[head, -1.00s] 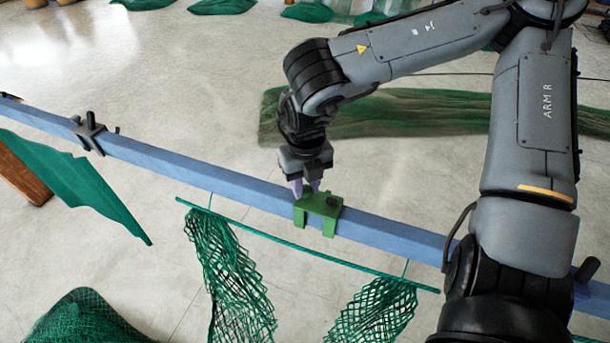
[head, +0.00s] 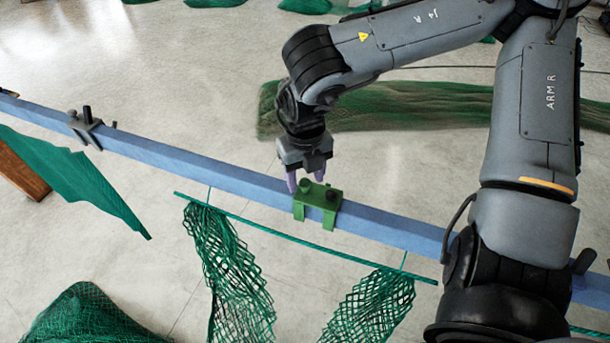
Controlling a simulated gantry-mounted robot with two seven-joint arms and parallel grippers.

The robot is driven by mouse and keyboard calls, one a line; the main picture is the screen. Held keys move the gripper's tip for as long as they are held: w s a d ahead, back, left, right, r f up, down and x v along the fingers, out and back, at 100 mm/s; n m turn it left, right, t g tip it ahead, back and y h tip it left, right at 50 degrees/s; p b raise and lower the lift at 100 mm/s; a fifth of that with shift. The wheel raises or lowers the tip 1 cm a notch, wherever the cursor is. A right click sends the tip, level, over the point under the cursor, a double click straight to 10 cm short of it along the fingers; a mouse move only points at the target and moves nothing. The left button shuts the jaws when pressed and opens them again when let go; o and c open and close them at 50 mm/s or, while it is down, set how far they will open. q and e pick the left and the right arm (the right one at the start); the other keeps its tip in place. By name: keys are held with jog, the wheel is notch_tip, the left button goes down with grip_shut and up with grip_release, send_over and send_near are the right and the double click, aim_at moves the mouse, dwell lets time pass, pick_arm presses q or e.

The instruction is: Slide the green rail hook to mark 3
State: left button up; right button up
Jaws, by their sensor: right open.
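The green rail hook (head: 318,204) sits astride the blue rail (head: 210,175), near the middle of the head view. It has two knobs on top, and its two legs hang over the rail's near side. My right gripper (head: 306,184) is open just above and behind the hook, fingers pointing down, close to its left knob. I cannot tell whether a finger touches the hook. No numbered mark can be read on the rail. My left gripper is not in view.
A grey clamp (head: 90,129) sits on the rail at the left. A green rod (head: 300,240) with hanging nets (head: 232,280) is below the hook. A green sheet (head: 75,180) hangs at the left. A rolled net (head: 400,110) lies on the floor behind. The rail between clamp and hook is clear.

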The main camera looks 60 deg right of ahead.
notch_tip(320, 180, up, 10)
dwell(0.5)
jog(key=shift+a+r, duration=0.1)
jog(key=shift+r, duration=0.05)
